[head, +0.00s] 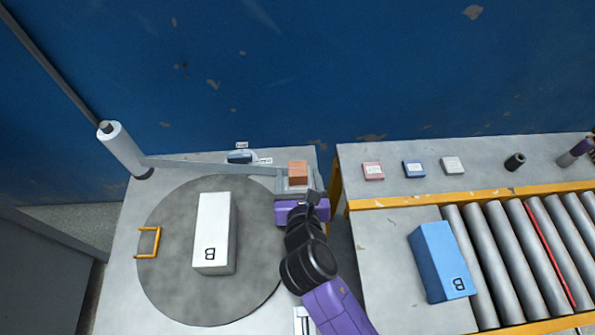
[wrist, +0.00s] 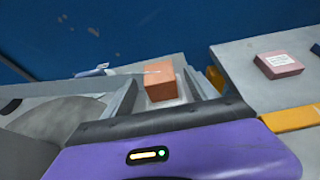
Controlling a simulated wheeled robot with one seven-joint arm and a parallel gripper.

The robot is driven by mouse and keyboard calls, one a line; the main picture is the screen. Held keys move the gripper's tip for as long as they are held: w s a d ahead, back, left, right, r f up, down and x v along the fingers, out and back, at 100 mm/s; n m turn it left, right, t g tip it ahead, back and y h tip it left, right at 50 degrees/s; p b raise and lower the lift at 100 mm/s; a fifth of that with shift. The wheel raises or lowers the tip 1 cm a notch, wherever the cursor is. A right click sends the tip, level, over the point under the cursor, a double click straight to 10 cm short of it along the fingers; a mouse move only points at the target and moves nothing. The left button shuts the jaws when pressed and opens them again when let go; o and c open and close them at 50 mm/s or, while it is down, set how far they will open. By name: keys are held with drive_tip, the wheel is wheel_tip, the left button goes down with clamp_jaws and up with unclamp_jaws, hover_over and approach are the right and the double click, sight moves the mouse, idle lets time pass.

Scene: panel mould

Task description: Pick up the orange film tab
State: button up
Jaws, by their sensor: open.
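The orange film tab (head: 298,168) is a small block at the back right of the left table. It also shows in the wrist view (wrist: 159,84), straight ahead of my gripper. A grey film strip (head: 215,165) runs from the white roll (head: 122,146) toward it. My gripper (head: 296,185) is just on the near side of the tab, with its jaws open. In the wrist view the tab appears between the two grey fingers, toward their tips. I cannot tell whether either finger touches it. The tab's lower near side is partly hidden in the head view.
A white box (head: 214,232) marked B stands on the round turntable (head: 165,285), beside a yellow handle (head: 148,242). The blue wall is close behind. To the right, past a gap, a roller conveyor (head: 520,255) holds a blue box (head: 440,262); several small items line its back shelf.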

sight(298, 177)
drive_tip(key=shift+x, duration=1.55)
drive_tip(key=shift+r, duration=0.1)
drive_tip(key=shift+c, duration=0.2)
clamp_jaws()
drive_tip(key=shift+r, duration=0.15)
